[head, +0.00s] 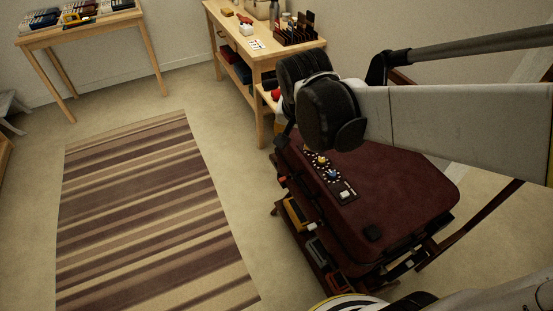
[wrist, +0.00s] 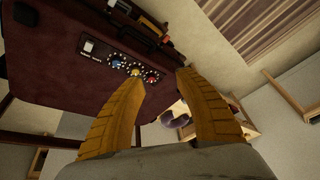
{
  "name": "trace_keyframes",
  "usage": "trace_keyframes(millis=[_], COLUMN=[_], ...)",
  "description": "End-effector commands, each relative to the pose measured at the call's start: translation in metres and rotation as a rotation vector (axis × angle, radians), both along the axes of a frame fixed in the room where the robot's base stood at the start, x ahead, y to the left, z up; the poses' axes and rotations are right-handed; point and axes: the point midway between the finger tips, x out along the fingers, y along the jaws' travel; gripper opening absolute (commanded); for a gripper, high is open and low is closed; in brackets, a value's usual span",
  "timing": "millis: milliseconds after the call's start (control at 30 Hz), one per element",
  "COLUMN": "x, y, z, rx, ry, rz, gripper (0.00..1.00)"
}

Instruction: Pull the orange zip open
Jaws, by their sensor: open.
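The dark red suitcase (head: 395,185) lies flat with its top up, at the right of the head view; its top fills the upper left of the wrist view (wrist: 50,60). My gripper (wrist: 162,78) is open, its two yellow fingers apart with nothing held between them. In the wrist view its fingertips overlap the region by the suitcase's dial strip. A yellow-orange piece (head: 296,213) sits on the suitcase's left side; it also shows at the top of the wrist view (wrist: 150,22). I cannot tell whether it is the orange zip. In the head view my arm hides the gripper.
A black strip with yellow, blue and red dials (wrist: 135,71) lies along the suitcase top's edge. Grey (head: 318,250) and red (head: 340,283) pieces sit on the same side. A wooden workbench (head: 258,58) stands behind. The striped rug (head: 150,215) is clear.

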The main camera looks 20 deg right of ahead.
Motion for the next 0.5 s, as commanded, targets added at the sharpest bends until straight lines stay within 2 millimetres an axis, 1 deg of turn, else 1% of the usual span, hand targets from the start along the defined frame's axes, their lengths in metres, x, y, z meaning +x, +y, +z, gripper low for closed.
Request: trace_keyframes(millis=[33, 167, 200, 267, 367, 500], x=[0.016, 0.048, 0.057, 0.070, 0.089, 0.107], y=[0.004, 0.009, 0.011, 0.014, 0.020, 0.028], z=[-0.007, -0.034, -0.044, -0.060, -0.092, -0.140], rx=[0.005, 0.008, 0.008, 0.005, -0.005, -0.024], ry=[0.016, 0.052, 0.061, 0.072, 0.084, 0.088], rz=[-0.049, -0.202, -0.250, -0.324, -0.446, -0.615], gripper=[0.40, 0.40, 0.40, 0.40, 0.40, 0.40])
